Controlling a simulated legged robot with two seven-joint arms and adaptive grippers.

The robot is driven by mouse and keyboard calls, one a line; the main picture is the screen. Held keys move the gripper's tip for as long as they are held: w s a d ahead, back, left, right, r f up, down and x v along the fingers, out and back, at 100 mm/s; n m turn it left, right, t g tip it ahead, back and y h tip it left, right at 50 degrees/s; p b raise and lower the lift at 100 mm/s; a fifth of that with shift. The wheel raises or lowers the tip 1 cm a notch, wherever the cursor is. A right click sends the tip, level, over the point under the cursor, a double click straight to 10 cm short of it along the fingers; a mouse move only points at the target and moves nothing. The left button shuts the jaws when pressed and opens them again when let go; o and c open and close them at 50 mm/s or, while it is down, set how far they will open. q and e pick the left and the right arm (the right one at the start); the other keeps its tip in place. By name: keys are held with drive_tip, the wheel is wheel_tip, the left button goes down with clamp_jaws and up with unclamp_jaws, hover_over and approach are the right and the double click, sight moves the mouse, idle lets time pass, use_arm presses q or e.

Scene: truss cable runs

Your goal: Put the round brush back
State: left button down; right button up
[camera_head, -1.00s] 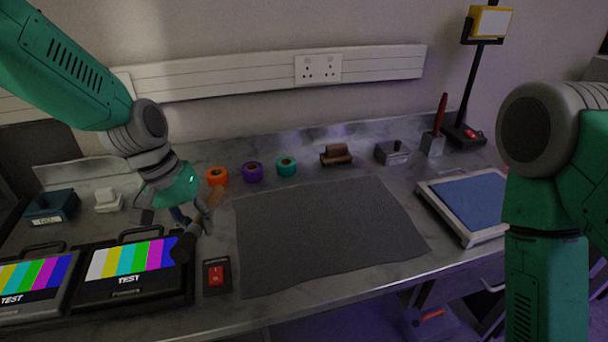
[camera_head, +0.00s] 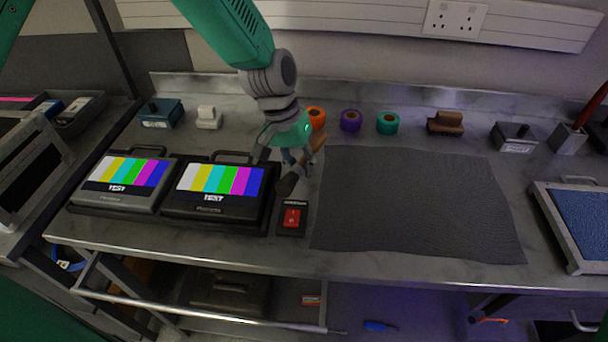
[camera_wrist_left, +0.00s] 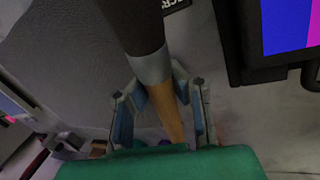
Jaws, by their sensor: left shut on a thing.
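The round brush (camera_head: 287,183) has a dark head and an orange-brown wooden handle. My left gripper (camera_head: 296,158) is shut on it and holds it tilted, its head toward the lower left. It appears over the bench between the right test monitor and the dark mat. In the left wrist view the brush (camera_wrist_left: 145,50) runs between the fingers of my left gripper (camera_wrist_left: 166,95), which sit at the pale band and handle. Its head runs out of the top of that view. My right gripper is not in view.
Two test monitors (camera_head: 125,172) stand left, beside a red switch box (camera_head: 292,218). Tape rolls (camera_head: 351,120), a wooden brush (camera_head: 445,123), a grey box (camera_head: 514,137) and a holder with a red handle (camera_head: 568,138) line the back. The dark mat (camera_head: 410,200) is bare. A blue-topped tray (camera_head: 585,220) lies right.

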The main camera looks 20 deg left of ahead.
sight(307, 189)
use_arm(q)
wheel_tip(307, 189, down, 2)
drive_tip(key=shift+s+f, duration=0.1)
drive_tip(key=shift+f, duration=0.3)
drive_tip(key=shift+f, duration=0.2)
drive_tip(key=c, duration=1.6)
unclamp_jaws()
